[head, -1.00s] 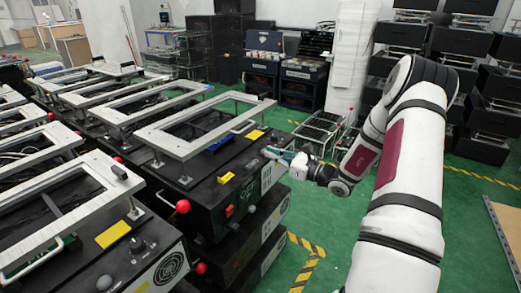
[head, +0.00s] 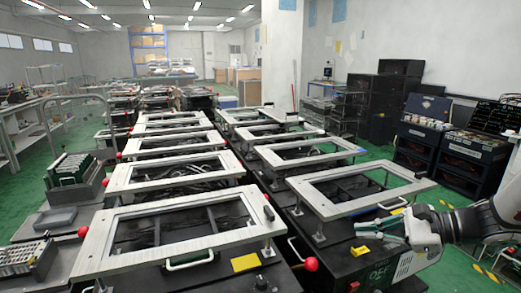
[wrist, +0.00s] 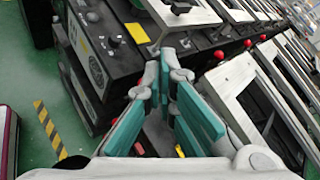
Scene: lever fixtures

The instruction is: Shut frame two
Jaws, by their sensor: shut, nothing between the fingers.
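Several silver metal frames stand raised on posts above black fixtures in two rows; I cannot read which is frame two. The nearest frame in the right row (head: 350,187) is tilted up, with a white front handle (head: 393,204). The nearest frame in the left row (head: 180,232) also stands raised, with a white handle (head: 190,260) and a red ball knob (head: 311,264) nearby. My gripper (head: 362,229) is at the front right fixture, its teal fingers shut and empty, beside that frame's front edge. In the wrist view my fingers (wrist: 163,75) point toward the fixtures.
The black fixture box (head: 375,265) with yellow labels lies under and beside my gripper. Black cabinets (head: 450,145) stand at the back right. Green floor (head: 455,190) is open on the right.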

